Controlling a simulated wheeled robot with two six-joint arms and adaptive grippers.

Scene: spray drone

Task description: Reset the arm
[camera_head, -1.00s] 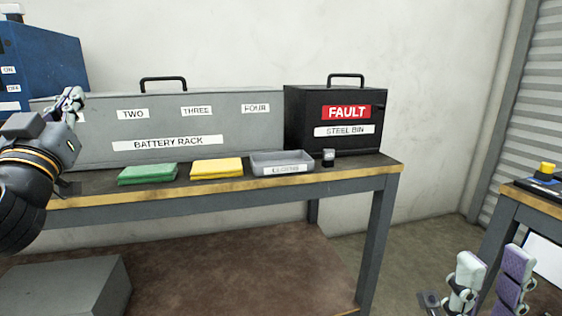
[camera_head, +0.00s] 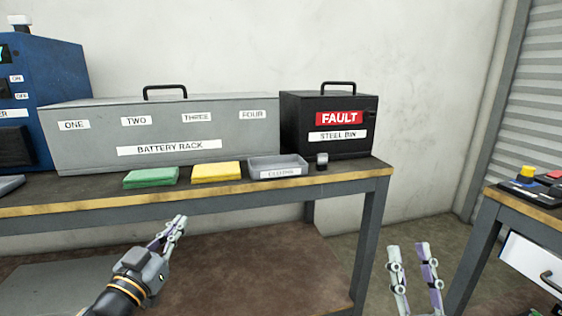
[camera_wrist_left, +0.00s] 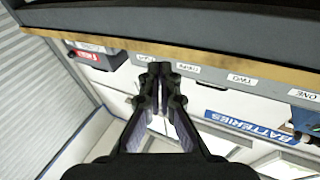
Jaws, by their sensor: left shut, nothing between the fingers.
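My left gripper (camera_head: 172,232) is shut and empty, in front of the workbench (camera_head: 225,200) and below its top edge in the head view. Its fingertips also meet in the left wrist view (camera_wrist_left: 160,70). My right gripper (camera_head: 409,246) stands upright at the lower right of the head view. Its two fingers are apart with nothing between them.
On the workbench are a grey battery rack (camera_head: 80,148), a black fault bin (camera_head: 350,105), a green cloth (camera_head: 151,177), a yellow cloth (camera_head: 217,171) and a grey tray (camera_head: 278,161). A second table (camera_head: 520,207) stands right. A blue machine (camera_head: 48,65) is at left.

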